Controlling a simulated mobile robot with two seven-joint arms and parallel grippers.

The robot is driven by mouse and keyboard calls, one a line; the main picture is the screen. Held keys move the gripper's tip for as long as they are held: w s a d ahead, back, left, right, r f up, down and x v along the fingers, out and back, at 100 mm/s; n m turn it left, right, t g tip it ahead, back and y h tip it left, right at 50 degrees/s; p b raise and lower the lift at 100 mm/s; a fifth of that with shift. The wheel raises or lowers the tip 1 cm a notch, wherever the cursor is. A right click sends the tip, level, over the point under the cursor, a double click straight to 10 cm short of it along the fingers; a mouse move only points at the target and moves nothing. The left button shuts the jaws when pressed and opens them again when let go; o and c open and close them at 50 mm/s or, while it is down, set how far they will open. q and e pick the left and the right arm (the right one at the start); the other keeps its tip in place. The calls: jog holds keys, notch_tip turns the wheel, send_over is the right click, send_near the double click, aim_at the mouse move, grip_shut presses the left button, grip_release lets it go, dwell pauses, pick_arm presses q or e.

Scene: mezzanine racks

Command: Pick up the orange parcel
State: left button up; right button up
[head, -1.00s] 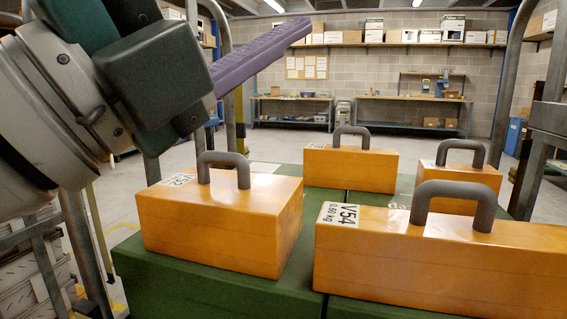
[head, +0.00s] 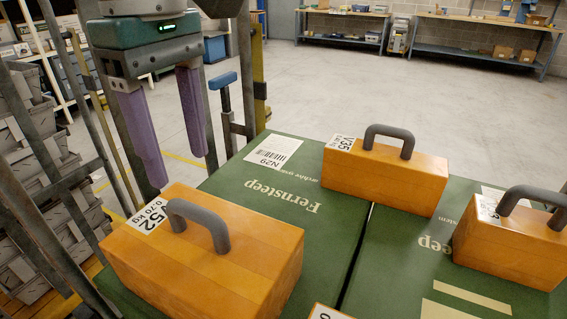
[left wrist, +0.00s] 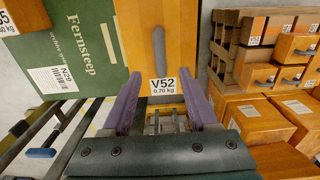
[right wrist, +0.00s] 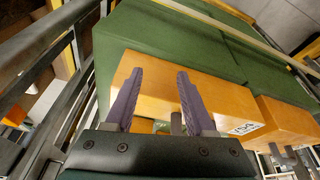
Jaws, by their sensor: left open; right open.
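Several orange parcels with grey handles are in view. Parcel V52 (head: 205,250) sits on the near left of the green boxes in the head view. Parcel V35 (head: 385,178) is at the far middle, and another orange parcel (head: 515,240) is at the right. My left gripper (head: 178,170) is open and empty, pointing down just behind and left of V52. In the left wrist view V52 (left wrist: 160,35) lies ahead of the open fingers, its label between them. My right gripper (right wrist: 160,75) is open, with an orange parcel (right wrist: 220,95) beyond its fingers; its label is hard to read.
The parcels stand on green boxes (head: 290,200) marked Fernsteep. Metal posts and grey stacked bins (head: 35,150) stand close at the left. Open floor (head: 340,85) and workbenches (head: 480,65) lie beyond.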

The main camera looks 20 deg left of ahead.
aim_at(192, 206)
pick_arm(q)
jog(key=shift+f, duration=0.6)
jog(key=shift+f+p, duration=0.7)
jog(key=shift+f, duration=2.1)
grip_shut()
jog(key=shift+r, duration=0.1)
